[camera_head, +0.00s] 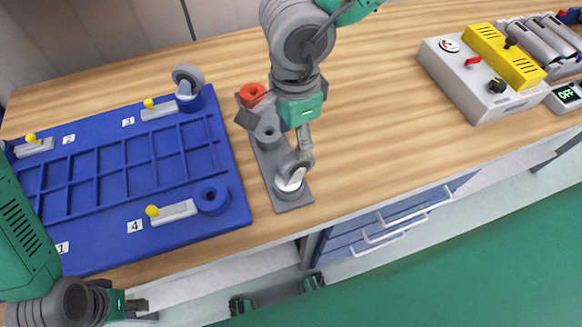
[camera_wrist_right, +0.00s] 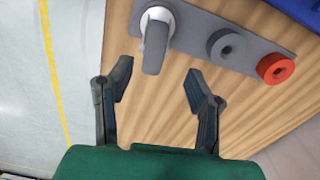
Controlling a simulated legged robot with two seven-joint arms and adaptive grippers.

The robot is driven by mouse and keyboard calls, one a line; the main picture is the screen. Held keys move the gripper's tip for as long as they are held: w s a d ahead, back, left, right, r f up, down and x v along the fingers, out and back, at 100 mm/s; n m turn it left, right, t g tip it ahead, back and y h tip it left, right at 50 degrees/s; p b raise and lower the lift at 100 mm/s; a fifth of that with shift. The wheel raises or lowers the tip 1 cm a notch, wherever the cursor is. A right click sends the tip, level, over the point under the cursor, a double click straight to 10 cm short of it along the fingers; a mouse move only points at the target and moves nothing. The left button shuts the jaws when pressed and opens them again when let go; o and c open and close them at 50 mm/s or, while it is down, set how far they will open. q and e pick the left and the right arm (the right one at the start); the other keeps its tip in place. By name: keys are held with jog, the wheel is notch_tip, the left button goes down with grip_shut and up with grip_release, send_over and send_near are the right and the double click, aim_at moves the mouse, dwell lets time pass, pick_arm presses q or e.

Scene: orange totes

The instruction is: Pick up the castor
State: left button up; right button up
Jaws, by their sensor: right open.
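A castor (camera_head: 292,178) with a light grey wheel stands in the near end of a grey strip holder (camera_head: 292,200) on the wooden table. In the right wrist view the castor (camera_wrist_right: 156,42) is ahead of the fingertips, slightly left of the middle between them. My right gripper (camera_head: 276,130) is over the holder, its fingers (camera_wrist_right: 158,85) spread and empty, apart from the castor. Another castor (camera_head: 187,82) stands at the back right corner of the blue board (camera_head: 80,235). My left gripper (camera_head: 135,305) is at the lower left, by the table's front edge; its jaw opening is unclear.
The holder also bears a grey ring (camera_wrist_right: 226,47) and a red ring (camera_wrist_right: 275,69). The blue board has empty compartments and yellow-knobbed clamps. A grey control box (camera_head: 480,75) with a yellow top stands at the right. The table between holder and box is clear.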

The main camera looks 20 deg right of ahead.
aim_at(293, 155)
jog(key=f, duration=0.2)
jog(key=s+f, duration=0.1)
jog(key=f, duration=0.1)
jog(key=shift+f, duration=0.1)
jog(key=shift+w+a+f, duration=0.15)
jog(key=shift+w+f, duration=0.05)
jog(key=shift+f, duration=0.3)
jog(key=shift+a, duration=0.15)
jog(key=shift+s+r, duration=0.1)
jog(key=c, duration=0.5)
grip_shut()
